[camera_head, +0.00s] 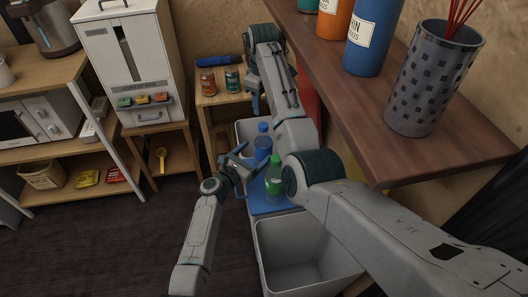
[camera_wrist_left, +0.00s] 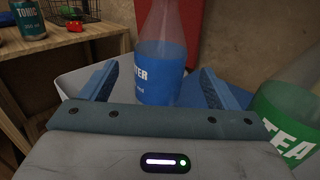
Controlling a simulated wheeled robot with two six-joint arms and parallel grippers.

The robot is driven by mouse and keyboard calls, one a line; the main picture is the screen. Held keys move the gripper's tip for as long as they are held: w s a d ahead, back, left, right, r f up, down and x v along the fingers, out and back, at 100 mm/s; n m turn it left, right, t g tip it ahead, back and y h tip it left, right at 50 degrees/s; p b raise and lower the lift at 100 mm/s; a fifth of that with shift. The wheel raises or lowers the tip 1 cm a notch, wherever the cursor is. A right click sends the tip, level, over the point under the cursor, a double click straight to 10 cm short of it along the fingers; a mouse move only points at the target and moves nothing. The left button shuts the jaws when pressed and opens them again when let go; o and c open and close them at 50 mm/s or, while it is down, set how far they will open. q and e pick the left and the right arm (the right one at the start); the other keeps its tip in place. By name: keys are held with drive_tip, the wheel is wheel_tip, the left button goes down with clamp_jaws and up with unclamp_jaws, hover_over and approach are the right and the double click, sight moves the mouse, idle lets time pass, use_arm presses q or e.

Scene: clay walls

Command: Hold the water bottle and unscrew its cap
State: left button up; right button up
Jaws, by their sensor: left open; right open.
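The water bottle (camera_head: 263,146), clear with a blue label and blue cap (camera_head: 263,127), stands upright on a blue surface (camera_head: 262,208). My left gripper (camera_head: 246,158) is open, low beside the bottle. In the left wrist view the bottle (camera_wrist_left: 160,70) stands ahead between the two spread fingers (camera_wrist_left: 160,85); whether they touch it I cannot tell. Its cap is out of that view. My right gripper (camera_head: 256,102) is open and empty, behind and above the bottle, partly hidden by its own arm.
A green tea bottle (camera_head: 274,182) stands close in front of the water bottle; it also shows at right in the left wrist view (camera_wrist_left: 290,125). A grey bin (camera_head: 300,245) is nearer. Cans (camera_head: 232,80) stand on a wooden table behind. A brown shelf (camera_head: 405,130) overhangs at right.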

sight(264, 145)
use_arm(q)
drive_tip(key=shift+x, duration=2.75)
drive_tip(key=shift+c, duration=0.2)
